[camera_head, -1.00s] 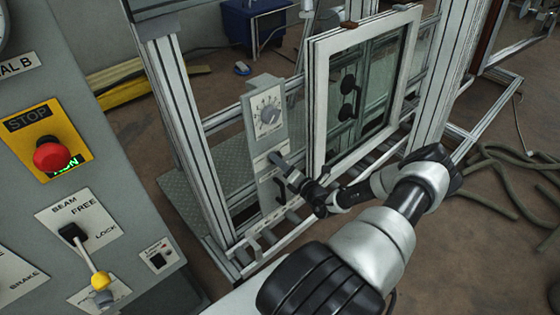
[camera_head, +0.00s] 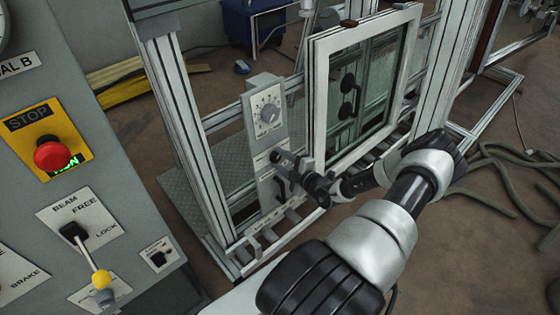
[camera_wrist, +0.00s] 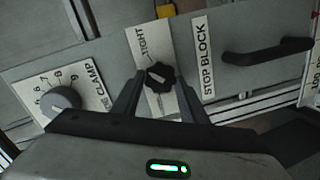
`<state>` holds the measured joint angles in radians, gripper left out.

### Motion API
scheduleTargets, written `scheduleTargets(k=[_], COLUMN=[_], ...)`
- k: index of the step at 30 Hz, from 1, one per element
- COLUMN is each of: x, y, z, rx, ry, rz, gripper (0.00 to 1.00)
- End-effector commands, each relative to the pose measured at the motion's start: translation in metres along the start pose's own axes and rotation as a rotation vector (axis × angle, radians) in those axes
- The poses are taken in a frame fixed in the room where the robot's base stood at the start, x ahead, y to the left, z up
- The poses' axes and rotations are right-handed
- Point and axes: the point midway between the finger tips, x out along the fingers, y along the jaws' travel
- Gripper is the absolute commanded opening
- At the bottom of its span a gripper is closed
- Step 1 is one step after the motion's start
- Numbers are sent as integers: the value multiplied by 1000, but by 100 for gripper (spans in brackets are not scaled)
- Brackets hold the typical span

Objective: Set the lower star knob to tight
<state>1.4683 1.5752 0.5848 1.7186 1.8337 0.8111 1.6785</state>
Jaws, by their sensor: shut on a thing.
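The black star knob (camera_wrist: 158,76) sits on a pale plate (camera_wrist: 138,42) marked TIGHT, in the middle of the wrist view. The plate's other end is partly hidden by my gripper. My gripper (camera_wrist: 156,84) has a finger on each side of the knob and is shut on it. In the head view my gripper (camera_head: 277,158) is at the grey panel (camera_head: 262,150), below the dial, and it hides the knob there. I cannot tell the knob's exact setting.
A numbered CLAMP dial (camera_wrist: 62,101) is left of my gripper in the wrist view. A STOP BLOCK label (camera_wrist: 203,57) and a black bar handle (camera_wrist: 268,50) are to the right. A framed window (camera_head: 362,90) stands close beside my arm in the head view.

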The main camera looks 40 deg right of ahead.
Motion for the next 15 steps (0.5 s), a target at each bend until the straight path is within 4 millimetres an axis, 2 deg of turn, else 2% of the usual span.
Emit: scheduleTargets(k=[15], x=[0], y=[1], z=[2], rx=[395], ry=[28], rz=[-38], gripper=[17])
